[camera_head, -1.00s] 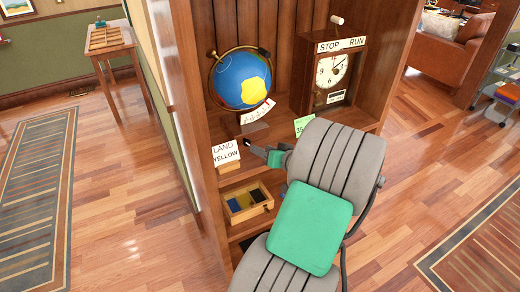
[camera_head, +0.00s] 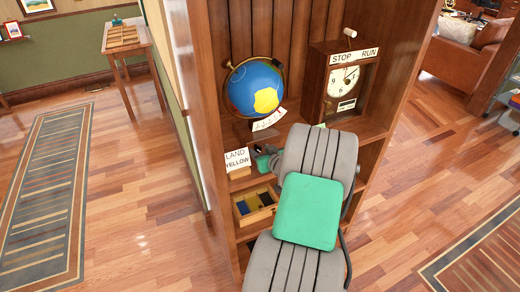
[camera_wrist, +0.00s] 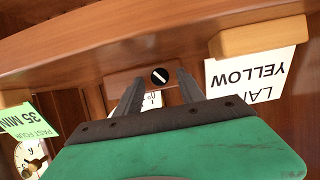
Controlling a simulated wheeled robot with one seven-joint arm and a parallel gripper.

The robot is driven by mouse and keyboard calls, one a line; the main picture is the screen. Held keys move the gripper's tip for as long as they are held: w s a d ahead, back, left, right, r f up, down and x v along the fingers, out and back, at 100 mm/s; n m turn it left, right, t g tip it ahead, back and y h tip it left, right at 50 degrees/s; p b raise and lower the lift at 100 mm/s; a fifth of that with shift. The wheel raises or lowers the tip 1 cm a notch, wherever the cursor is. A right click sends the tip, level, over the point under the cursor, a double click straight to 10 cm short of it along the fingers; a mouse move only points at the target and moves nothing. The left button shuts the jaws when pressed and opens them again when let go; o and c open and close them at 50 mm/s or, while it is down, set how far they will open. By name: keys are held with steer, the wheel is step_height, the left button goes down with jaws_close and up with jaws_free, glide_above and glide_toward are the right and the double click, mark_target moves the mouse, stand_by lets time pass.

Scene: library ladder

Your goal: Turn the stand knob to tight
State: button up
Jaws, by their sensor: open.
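The stand knob (camera_wrist: 160,76) is a small black disc with a white slanted line, on the front of a brown wooden block (camera_wrist: 118,84) in the wrist view. I cannot make out the knob in the head view. A blue globe with a yellow patch (camera_head: 254,90) stands on the shelf above in the head view. My gripper (camera_wrist: 161,78) is open and empty, with its two dark fingers on either side of the knob in the wrist picture. Whether they touch it I cannot tell. In the head view my gripper (camera_head: 258,154) is at the shelf front, below the globe.
A "LAND YELLOW" card (camera_head: 237,160) on a wooden block is close beside my gripper. A clock box (camera_head: 342,82) marked "STOP RUN" stands right of the globe. An open box with coloured compartments (camera_head: 254,205) is on the shelf below. The shelf edge (camera_wrist: 60,58) runs close by.

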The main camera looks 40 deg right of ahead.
steer(key=shift+w+d+f, duration=0.15)
steer(key=shift+w+f, duration=0.05)
steer(key=shift+w, duration=0.25)
jaws_close()
stand_by(0.3)
